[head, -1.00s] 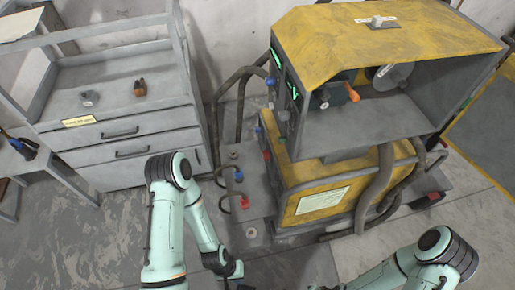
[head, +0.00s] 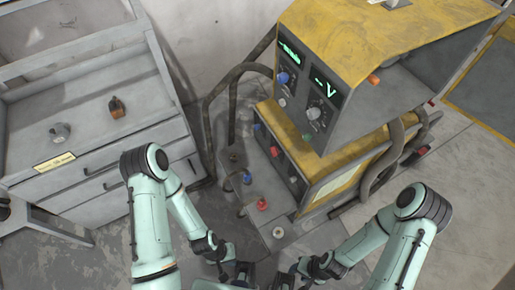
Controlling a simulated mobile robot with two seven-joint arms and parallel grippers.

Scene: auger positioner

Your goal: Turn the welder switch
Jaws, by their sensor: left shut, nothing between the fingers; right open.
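The yellow and grey welder (head: 345,45) stands right of centre. Its upper front panel carries green displays (head: 328,88), a blue knob (head: 283,78) and pale knobs (head: 314,113). The lower unit (head: 297,160) has a red knob (head: 275,151) and other small controls on its front. I cannot tell which of these is the switch. My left gripper (head: 224,264) is low in front of the welder, shut and empty, touching none of its controls. My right gripper (head: 290,274) is open and empty at the bottom edge, also apart from the welder. The fingers show small.
A grey drawer cabinet (head: 90,85) stands at the left with an orange-brown item (head: 117,107) and a grey part (head: 60,132) on top. Blue and red connectors (head: 262,204) stick up beside the welder's base. Thick hoses (head: 212,100) run along its left side.

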